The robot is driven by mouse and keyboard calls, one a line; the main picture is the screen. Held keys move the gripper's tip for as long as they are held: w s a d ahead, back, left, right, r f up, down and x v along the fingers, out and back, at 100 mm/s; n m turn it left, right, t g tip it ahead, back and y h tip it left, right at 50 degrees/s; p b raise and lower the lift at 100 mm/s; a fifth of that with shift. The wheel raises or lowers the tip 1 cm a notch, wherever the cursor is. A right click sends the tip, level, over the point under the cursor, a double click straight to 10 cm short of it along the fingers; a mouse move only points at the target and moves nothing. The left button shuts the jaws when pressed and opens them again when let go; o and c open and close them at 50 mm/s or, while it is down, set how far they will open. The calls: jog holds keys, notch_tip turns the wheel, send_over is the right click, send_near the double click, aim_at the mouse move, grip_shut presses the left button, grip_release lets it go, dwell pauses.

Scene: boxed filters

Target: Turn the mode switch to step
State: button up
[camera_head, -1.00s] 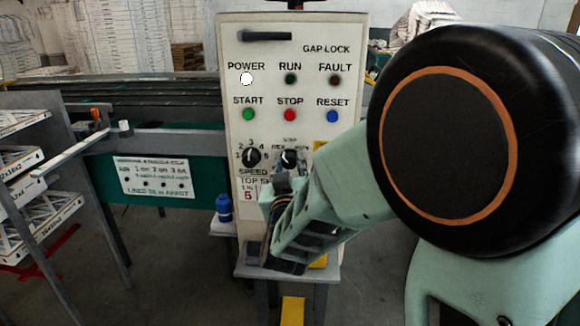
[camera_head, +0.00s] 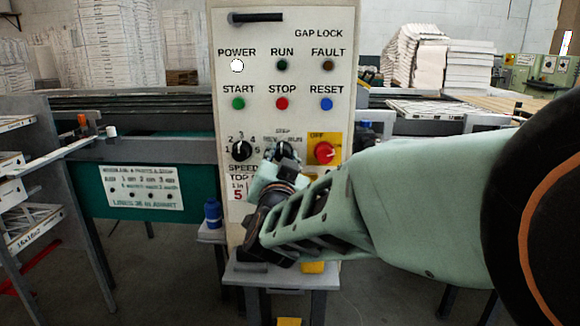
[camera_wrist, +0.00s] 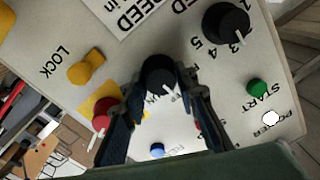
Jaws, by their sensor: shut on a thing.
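The mode switch (camera_head: 284,149) is a black knob on the white control panel (camera_head: 222,112), right of the speed knob, with STEP printed above it and RUN to its right. In the wrist view the mode switch (camera_wrist: 158,72) sits between the two fingers of my gripper (camera_wrist: 160,86), which is shut on it. The wrist picture is upside down and the fingers partly cover the labels. A pale mark shows on the knob, but I cannot tell surely which label it points to. In the head view my gripper (camera_head: 284,164) reaches up to the knob from below.
The speed knob (camera_head: 241,150) is to the left and the red OFF switch (camera_head: 324,152) on yellow is close on the right. Start (camera_head: 238,103), stop (camera_head: 282,103) and reset (camera_head: 326,104) buttons are above. A yellow lock knob (camera_wrist: 87,68) shows in the wrist view.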

jog(key=shift+r+m, duration=0.2)
jog(key=shift+m, duration=0.2)
jog(key=o, duration=1.1)
jog(key=shift+w, duration=0.1)
jog(key=shift+o, duration=0.2)
jog(key=shift+f, duration=0.1)
jog(key=shift+f, duration=0.1)
jog(key=shift+n, duration=0.3)
